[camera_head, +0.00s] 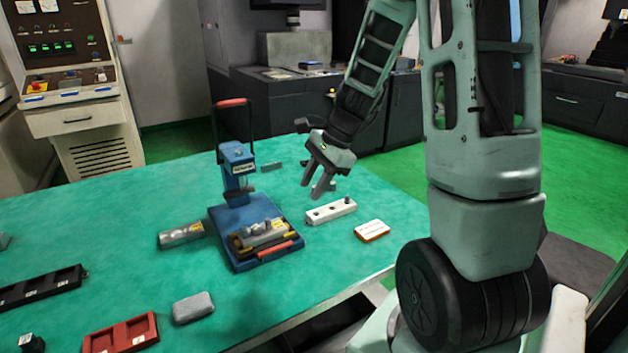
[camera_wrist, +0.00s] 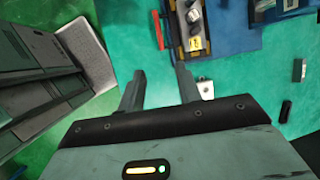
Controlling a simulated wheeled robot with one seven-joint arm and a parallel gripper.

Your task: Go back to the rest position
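My gripper (camera_head: 313,190) hangs over the green-topped table, to the right of the blue press and behind the white bar. Its two fingers are apart with nothing between them. In the wrist view, my gripper (camera_wrist: 160,78) also shows both fingers spread and empty. My arm is bent downward from the upper right in the head view.
A blue hand press (camera_head: 238,185) stands on the table with a metal piece on its base. A white bar (camera_head: 331,211), an orange-edged box (camera_head: 372,230), a grey block (camera_head: 193,307) and a red tray (camera_head: 121,335) lie around it. Machines stand behind.

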